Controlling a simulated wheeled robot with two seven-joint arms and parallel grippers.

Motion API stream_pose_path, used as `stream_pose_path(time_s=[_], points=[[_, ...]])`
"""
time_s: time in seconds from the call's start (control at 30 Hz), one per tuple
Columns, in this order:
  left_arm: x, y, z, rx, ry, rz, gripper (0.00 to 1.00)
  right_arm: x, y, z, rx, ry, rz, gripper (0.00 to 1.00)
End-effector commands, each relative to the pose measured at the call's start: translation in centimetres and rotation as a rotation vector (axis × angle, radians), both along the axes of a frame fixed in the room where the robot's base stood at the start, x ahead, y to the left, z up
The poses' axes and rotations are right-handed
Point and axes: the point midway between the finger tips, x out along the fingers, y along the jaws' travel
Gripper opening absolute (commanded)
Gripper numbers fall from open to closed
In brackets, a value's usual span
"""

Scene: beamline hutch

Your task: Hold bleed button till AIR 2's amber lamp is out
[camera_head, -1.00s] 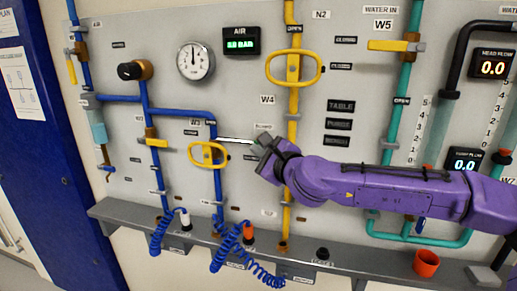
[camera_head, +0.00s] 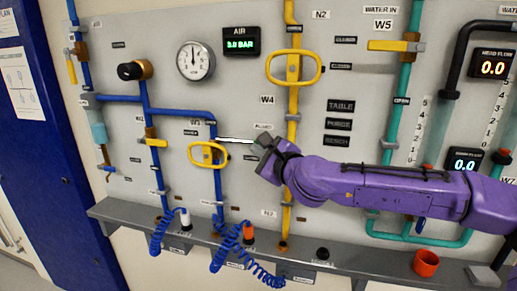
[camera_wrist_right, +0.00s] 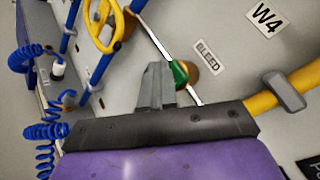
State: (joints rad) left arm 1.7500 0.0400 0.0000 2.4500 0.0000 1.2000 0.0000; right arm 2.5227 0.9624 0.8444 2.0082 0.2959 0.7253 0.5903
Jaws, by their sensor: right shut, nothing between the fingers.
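My right gripper (camera_head: 262,142) is shut and empty, held against or just in front of the panel below the W4 label. In the right wrist view its closed fingers (camera_wrist_right: 156,84) overlap the left side of the green bleed button (camera_wrist_right: 180,73), which has a brass-coloured base. I cannot tell whether they press it. The BLEED label (camera_wrist_right: 207,57) is beside the button. In the head view the gripper hides the button. I cannot make out AIR 2's amber lamp. My left gripper is not in view.
The AIR display (camera_head: 241,41) and round gauge (camera_head: 195,60) are above left. A yellow oval handle (camera_head: 208,154) is left of the gripper; another (camera_head: 294,67) is above. Coiled blue hoses (camera_head: 228,245) hang at the grey ledge (camera_head: 130,214). A thin white line runs behind the fingers.

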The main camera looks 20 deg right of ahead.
Motion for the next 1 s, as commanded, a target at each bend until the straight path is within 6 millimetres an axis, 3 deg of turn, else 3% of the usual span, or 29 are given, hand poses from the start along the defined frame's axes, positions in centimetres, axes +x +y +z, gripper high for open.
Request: stream_pose_path(time_s=[0.63, 1.0], points=[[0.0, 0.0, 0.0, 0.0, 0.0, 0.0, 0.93, 0.0, -0.1, 0.0, 0.001, 0.0, -0.003, 0.0], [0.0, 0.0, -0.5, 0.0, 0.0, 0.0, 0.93, -1.6, 1.0, -0.1, 0.001, 0.0, 0.0, 0.0]])
